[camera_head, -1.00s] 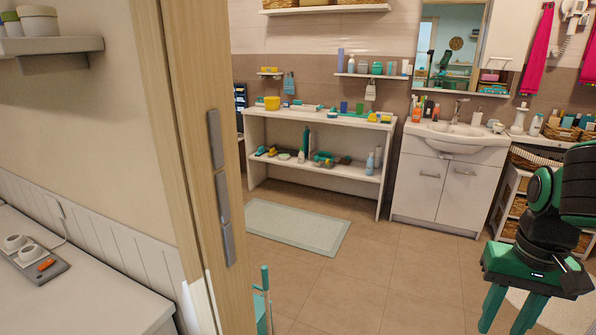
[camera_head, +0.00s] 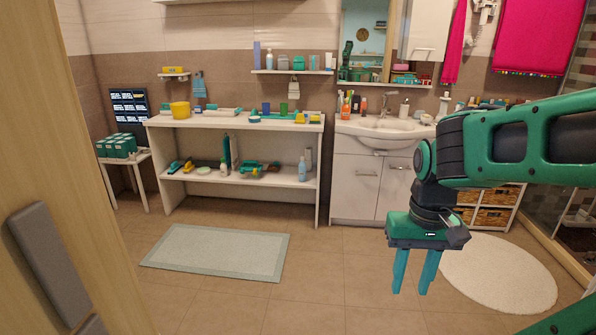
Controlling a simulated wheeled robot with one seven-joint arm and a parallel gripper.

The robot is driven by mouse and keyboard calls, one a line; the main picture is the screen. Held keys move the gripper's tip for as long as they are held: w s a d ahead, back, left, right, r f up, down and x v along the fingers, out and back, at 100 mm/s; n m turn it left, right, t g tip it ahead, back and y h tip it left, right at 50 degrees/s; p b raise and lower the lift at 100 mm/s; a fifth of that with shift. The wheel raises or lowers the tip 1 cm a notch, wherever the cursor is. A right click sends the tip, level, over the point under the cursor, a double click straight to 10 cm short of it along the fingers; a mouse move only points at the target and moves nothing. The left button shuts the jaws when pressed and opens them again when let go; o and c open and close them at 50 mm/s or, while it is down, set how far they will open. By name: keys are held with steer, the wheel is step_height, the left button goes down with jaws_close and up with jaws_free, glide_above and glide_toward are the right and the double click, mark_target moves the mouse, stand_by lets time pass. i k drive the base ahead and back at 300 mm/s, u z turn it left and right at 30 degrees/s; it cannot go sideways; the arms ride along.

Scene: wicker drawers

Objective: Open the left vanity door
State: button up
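The white vanity (camera_head: 343,208) stands against the back wall under a white sink (camera_head: 380,130). Its left door (camera_head: 354,192) is shut and has a small horizontal handle (camera_head: 366,173) near the top. Its right door (camera_head: 392,188) is partly hidden behind my arm. My gripper (camera_head: 411,288) hangs downward in front of and to the right of the vanity, well apart from the doors. Its two teal fingers are spread with nothing between them.
A wooden door frame (camera_head: 62,190) stands close at the left. A white shelf unit (camera_head: 168,198) stands left of the vanity. A grey-green mat (camera_head: 217,252) and a round white rug (camera_head: 497,272) lie on the floor. The tiles (camera_head: 330,265) between them are clear.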

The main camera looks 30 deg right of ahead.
mark_target(356, 179)
steer(key=z, duration=1.55)
steer(key=i, duration=3.75)
steer(key=u, duration=1.1)
